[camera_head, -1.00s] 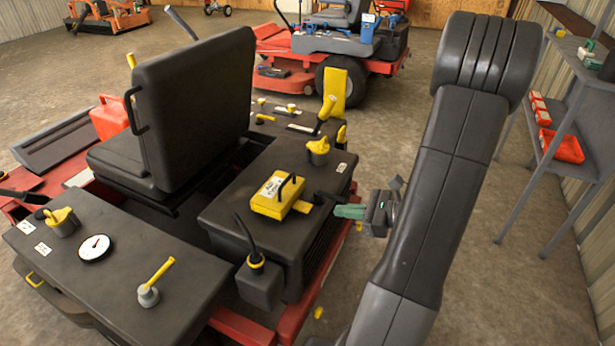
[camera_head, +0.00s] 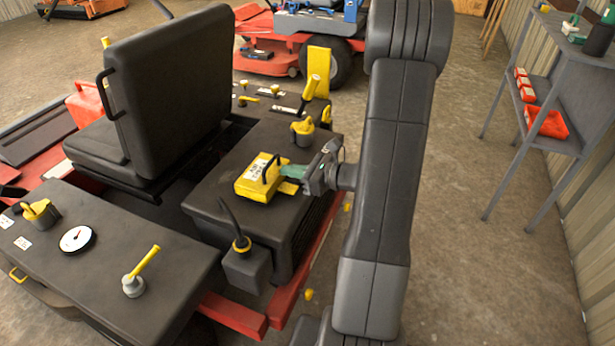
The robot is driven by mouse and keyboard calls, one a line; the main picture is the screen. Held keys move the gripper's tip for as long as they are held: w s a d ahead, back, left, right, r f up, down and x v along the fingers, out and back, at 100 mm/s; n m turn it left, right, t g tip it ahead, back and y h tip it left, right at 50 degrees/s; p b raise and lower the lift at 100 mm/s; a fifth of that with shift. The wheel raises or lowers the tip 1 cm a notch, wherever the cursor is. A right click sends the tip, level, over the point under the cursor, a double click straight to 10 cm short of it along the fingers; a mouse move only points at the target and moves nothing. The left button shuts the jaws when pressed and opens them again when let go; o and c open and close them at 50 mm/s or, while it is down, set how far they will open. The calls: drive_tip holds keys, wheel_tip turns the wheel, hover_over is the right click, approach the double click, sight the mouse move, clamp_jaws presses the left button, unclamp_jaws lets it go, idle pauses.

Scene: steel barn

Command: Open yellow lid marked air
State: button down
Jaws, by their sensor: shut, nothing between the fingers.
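The yellow lid (camera_head: 256,186) is a box-shaped cover with a white label and a black loop handle (camera_head: 269,171) on top. It sits closed on the black right-hand engine cover of the red mower. The label's letters are too small to read surely. My gripper (camera_head: 291,170) comes in from the right with its green fingertips at the lid's right side, close to the handle. The fingers look shut and hold nothing. Whether they touch the lid or the handle, I cannot tell.
A yellow-capped filler (camera_head: 302,131) stands just behind the lid. A black box with a lever (camera_head: 247,265) is in front. The black seat (camera_head: 172,90) rises to the left. A grey shelf (camera_head: 545,105) stands at the right, with bare floor before it.

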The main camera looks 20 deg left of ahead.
drive_tip(key=shift+a+r, duration=0.55)
drive_tip(key=shift+a, duration=0.2)
drive_tip(key=shift+a+r+h+p, duration=0.2)
drive_tip(key=shift+r+h+p, duration=0.15)
drive_tip(key=shift+p, duration=0.5)
